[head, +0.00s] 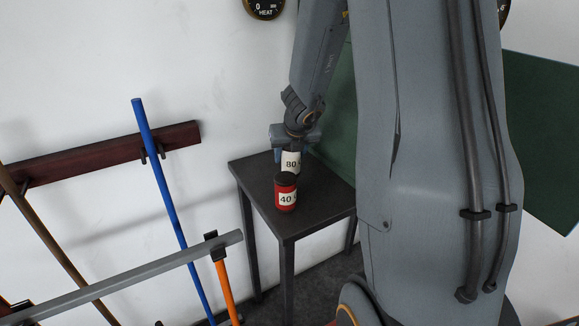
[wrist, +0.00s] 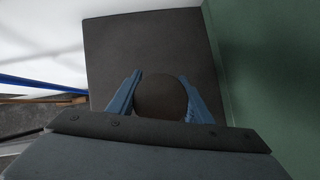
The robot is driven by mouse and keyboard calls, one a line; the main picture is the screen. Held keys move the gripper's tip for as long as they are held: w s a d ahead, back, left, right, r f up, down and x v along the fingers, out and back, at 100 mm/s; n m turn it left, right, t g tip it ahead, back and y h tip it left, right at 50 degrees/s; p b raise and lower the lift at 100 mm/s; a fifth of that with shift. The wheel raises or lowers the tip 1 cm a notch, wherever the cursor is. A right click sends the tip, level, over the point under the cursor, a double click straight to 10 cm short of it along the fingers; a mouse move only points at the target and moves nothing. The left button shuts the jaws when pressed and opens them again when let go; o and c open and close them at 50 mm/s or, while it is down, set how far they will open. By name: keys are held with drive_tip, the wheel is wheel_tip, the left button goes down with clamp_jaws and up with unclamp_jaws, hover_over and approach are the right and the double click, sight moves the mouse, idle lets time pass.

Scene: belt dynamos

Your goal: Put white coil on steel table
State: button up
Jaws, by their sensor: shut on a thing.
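The white coil (head: 291,161), with an 80 label, is upright between the blue fingers of my gripper (head: 291,150) in the head view. In the wrist view my gripper (wrist: 160,77) is shut on it, and its round dark top (wrist: 160,100) fills the gap between the fingers. The steel table (head: 325,205) is dark and square and stands by the wall; its bare top also shows in the wrist view (wrist: 150,40). The coil is over the tabletop, but its base is hidden behind the red coil, so I cannot tell whether it touches.
A green panel (head: 342,115) rises beside the table. Long-handled tools, one blue (head: 160,170), hang from a wall rack (head: 110,155) at left. Bare tabletop lies to the right.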

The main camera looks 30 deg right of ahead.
sight(289, 162)
drive_tip(key=shift+f+b, duration=1.45)
drive_tip(key=shift+f, duration=0.2)
drive_tip(key=o, duration=1.4)
drive_tip(key=shift+r, duration=0.1)
